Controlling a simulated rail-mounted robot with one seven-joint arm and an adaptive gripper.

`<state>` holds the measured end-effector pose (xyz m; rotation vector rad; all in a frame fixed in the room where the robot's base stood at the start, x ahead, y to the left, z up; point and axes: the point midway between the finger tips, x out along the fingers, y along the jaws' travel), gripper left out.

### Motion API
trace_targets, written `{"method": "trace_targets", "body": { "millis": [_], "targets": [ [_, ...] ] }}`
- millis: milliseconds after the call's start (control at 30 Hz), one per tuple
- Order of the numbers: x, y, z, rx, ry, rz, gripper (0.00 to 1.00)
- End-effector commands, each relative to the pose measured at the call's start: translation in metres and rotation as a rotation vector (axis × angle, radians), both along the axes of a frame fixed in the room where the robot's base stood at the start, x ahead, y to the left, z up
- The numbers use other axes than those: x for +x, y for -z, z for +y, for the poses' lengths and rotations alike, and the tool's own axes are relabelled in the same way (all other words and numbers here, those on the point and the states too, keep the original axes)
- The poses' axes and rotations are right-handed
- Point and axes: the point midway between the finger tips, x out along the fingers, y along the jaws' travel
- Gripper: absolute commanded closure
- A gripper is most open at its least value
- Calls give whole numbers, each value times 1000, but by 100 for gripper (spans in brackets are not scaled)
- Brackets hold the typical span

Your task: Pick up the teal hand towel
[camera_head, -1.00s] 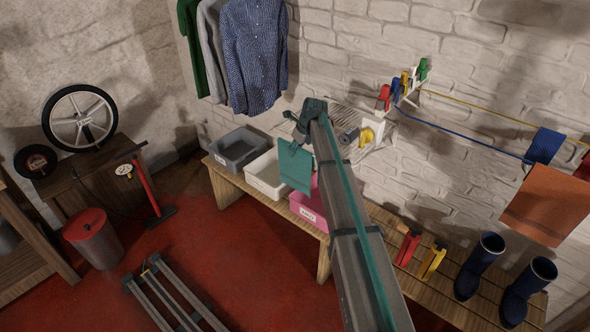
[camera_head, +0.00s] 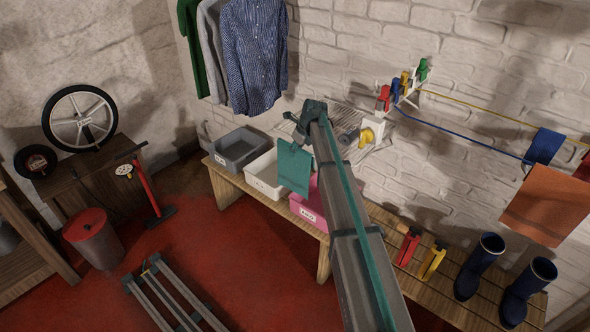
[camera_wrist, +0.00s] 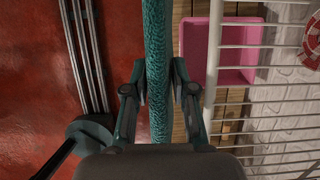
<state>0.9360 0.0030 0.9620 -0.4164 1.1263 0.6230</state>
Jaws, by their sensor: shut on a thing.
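The teal hand towel (camera_head: 294,167) hangs down below my gripper (camera_head: 300,132) in the head view, in front of the white bin and the pink bin. In the wrist view the towel (camera_wrist: 157,70) runs as a narrow teal strip, seen edge-on, between the two fingers of my gripper (camera_wrist: 159,88). The fingers are shut on it. My arm hides part of the bench and the pink bin in the head view.
A white wire rack (camera_head: 350,125) is on the wall just behind the towel; its bars (camera_wrist: 212,60) are close at right in the wrist view. Grey (camera_head: 239,148), white (camera_head: 262,176) and pink (camera_head: 309,207) bins stand on the wooden bench (camera_head: 228,183). Red floor lies open in front.

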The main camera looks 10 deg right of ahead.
Motion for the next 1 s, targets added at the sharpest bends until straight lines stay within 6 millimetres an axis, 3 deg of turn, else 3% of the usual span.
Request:
{"method": "trace_targets", "body": {
  "millis": [467,667,1000],
  "targets": [
    [0,-12,0,0,-1,-2,100],
    [0,-36,1,1,0,-2,100],
    [-2,-95,4,0,0,-4,100]
  ]
}}
